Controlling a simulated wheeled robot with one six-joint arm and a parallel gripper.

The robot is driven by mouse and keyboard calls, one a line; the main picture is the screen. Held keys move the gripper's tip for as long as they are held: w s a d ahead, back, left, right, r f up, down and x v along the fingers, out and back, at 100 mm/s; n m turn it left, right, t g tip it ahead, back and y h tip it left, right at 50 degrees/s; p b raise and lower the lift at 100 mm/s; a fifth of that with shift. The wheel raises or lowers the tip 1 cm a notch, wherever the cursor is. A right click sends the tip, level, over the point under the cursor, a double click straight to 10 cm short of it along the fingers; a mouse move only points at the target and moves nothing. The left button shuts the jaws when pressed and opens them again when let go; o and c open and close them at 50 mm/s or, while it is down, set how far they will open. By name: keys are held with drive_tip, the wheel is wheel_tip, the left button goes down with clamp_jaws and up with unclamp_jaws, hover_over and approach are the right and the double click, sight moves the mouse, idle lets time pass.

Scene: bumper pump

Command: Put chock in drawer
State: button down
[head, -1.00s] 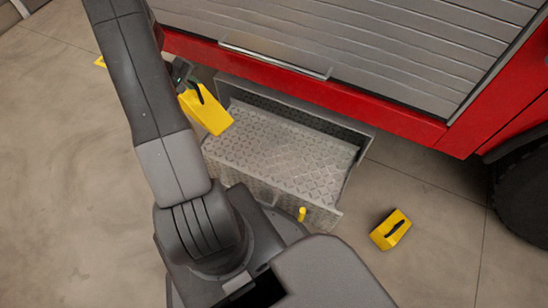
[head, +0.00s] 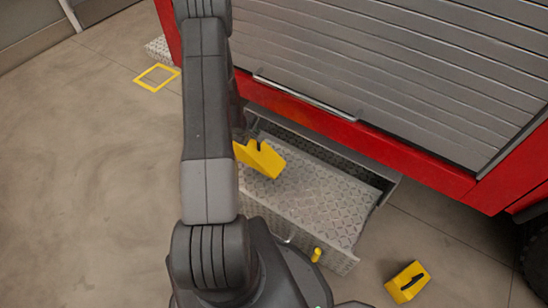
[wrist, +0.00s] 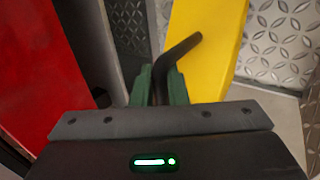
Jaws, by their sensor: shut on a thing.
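A yellow chock (head: 261,159) with a dark handle hangs from my gripper, partly hidden by my arm in the head view. In the wrist view my gripper (wrist: 162,85) is shut on the dark bent handle, with the yellow chock (wrist: 207,40) beyond it. The open drawer (head: 330,210), of grey tread plate, is under the red truck body. The held chock appears over the drawer's left part; its height above the floor of the drawer cannot be told. A second yellow chock (head: 407,282) lies on the ground right of the drawer.
The red truck side (head: 300,113) and its grey shutter (head: 390,60) stand close behind the drawer. A yellow knob (head: 316,254) is on the drawer front. A yellow square outline (head: 157,77) marks the floor at upper left. The drawer's visible floor is bare.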

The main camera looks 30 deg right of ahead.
sight(254, 148)
wheel_tip(254, 148, down, 9)
drive_tip(key=b, duration=0.5)
drive_tip(key=shift+w+b, duration=0.1)
drive_tip(key=shift+b, duration=0.3)
drive_tip(key=shift+f, duration=0.1)
drive_tip(key=c, duration=1.4)
unclamp_jaws()
drive_tip(key=shift+c, duration=0.2)
